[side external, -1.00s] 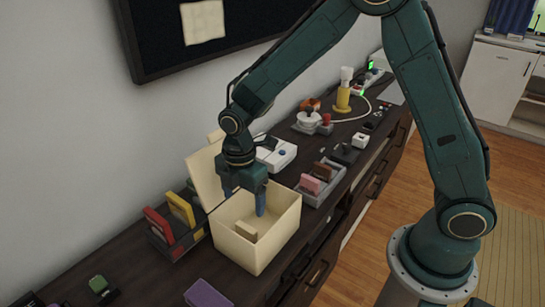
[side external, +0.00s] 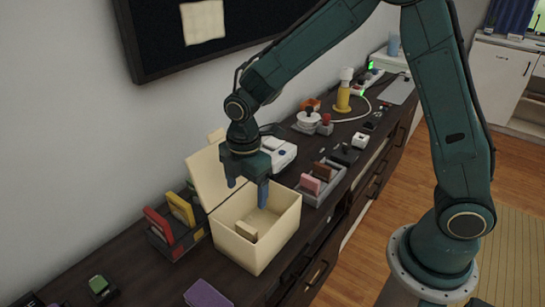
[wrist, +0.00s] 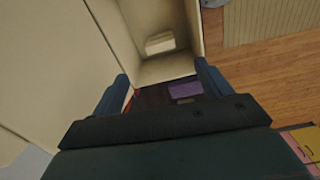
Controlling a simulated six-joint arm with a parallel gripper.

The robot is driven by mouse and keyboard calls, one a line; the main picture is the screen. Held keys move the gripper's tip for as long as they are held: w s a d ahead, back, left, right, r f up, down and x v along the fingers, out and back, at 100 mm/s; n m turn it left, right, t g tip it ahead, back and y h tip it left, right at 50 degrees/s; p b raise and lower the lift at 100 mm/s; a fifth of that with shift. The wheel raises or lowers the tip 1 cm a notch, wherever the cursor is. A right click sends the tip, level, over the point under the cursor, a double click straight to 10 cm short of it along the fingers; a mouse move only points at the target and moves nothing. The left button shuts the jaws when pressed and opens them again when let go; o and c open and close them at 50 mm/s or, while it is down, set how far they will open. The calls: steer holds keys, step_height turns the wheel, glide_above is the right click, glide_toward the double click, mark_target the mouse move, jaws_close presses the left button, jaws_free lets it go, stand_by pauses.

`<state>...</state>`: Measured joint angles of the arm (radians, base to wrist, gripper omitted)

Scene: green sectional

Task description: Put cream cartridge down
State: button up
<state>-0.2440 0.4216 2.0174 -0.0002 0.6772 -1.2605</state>
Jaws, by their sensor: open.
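The cream cartridge (side external: 246,231) lies inside the open cream box (side external: 268,251), near the box's left inner wall. It also shows in the wrist view (wrist: 160,43) on the box floor. My gripper (side external: 247,192) is open and empty above the box, its blue fingers spread wide and apart from the cartridge. The wrist view shows both fingers (wrist: 165,92) with nothing between them.
The box lid (side external: 208,173) stands raised at the back. A rack with red and yellow cartridges (side external: 175,227) is left of the box. A grey tray with pink and brown cartridges (side external: 318,182) is to the right. A purple cartridge (side external: 207,294) lies in front.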

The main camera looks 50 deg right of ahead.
steer(key=s+d+r+m+t, duration=0.2)
steer(key=s+d+r+m, duration=0.3)
steer(key=s+r+m, duration=0.3)
steer(key=s+d+r+m+t, duration=0.3)
steer(key=s+r+m, duration=0.6)
steer(key=s, duration=0.4)
steer(key=shift+s+d+r, duration=0.3)
steer(key=shift+d+r, duration=0.3)
steer(key=shift+d, duration=0.3)
